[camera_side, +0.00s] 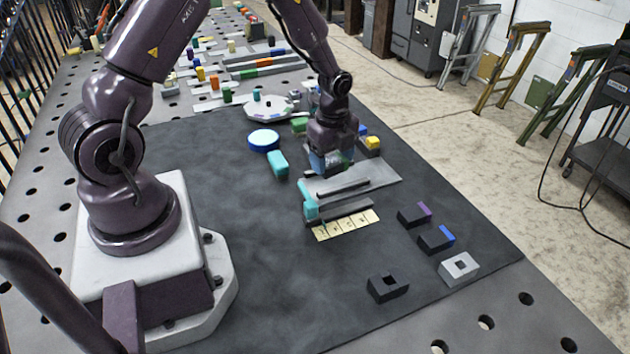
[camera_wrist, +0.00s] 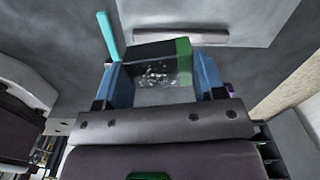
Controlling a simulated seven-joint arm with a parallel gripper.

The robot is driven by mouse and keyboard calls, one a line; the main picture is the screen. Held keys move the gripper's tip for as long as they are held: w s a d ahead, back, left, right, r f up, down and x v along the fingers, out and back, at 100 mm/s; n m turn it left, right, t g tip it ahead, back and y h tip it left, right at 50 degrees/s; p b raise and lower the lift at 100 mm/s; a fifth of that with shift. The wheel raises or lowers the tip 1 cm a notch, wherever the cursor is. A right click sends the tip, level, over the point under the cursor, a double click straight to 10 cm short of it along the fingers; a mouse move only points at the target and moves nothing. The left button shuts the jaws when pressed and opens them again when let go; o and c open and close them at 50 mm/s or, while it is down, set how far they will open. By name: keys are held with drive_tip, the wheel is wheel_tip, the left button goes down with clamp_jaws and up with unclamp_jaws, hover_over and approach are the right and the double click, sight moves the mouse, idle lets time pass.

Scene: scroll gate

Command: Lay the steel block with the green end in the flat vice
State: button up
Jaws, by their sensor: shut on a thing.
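My gripper (camera_side: 328,165) is shut on the steel block with the green end (camera_wrist: 152,50). In the wrist view, the block lies crosswise between the blue fingers, with its dark part at left and its green end (camera_wrist: 184,48) at right. In the side view my fingers mostly hide it. The flat vice (camera_side: 375,178) looks like a grey plate with dark bars across it and a teal piece (camera_side: 309,201) at its left end. My gripper is over the far part of it. In the wrist view the vice plate (camera_wrist: 215,12) and a bar lie beyond the block. I cannot tell whether block and vice touch.
A yellow marked strip (camera_side: 345,225) lies before the vice. Purple-ended (camera_side: 412,216) and blue-ended (camera_side: 435,241) blocks, a black holed block (camera_side: 387,287) and a grey one (camera_side: 459,267) lie right. A blue disc (camera_side: 264,140) and teal block (camera_side: 278,164) lie left. The near mat is clear.

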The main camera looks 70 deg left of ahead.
sight(338, 180)
drive_tip(key=w+a+m, duration=0.2)
drive_tip(key=w+a, duration=0.1)
drive_tip(key=w, duration=0.1)
drive_tip(key=shift+s+f, duration=0.15)
drive_tip(key=shift+f, duration=1.25)
drive_tip(key=shift+s+f, duration=0.15)
drive_tip(key=shift+f, duration=1.2)
drive_tip(key=shift+f, duration=0.3)
drive_tip(key=o, duration=1.4)
drive_tip(key=shift+o, duration=0.2)
wheel_tip(338, 180, up, 7)
